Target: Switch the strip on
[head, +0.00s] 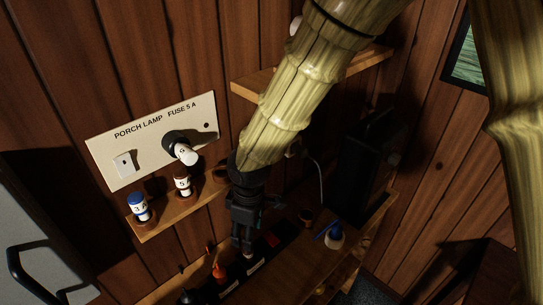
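I cannot make out for certain which thing is the strip. My gripper (243,240) points down over the dark bench, below and right of the fuse panel. Its fingers look close together, but whether they are open or shut is unclear. A cream panel (150,152) marked "PORCH LAMP FUSE 5 A" is on the wood wall, with a small white switch (124,164) at its left. A white fuse (186,153) sticks out of the round black holder on it. My arm hides part of the wall and bench.
A small wooden shelf (170,220) holds a blue-banded fuse (139,207) and a brown-banded fuse (183,182). A blue-tipped bottle (334,237) and a black case (362,175) are farther right.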

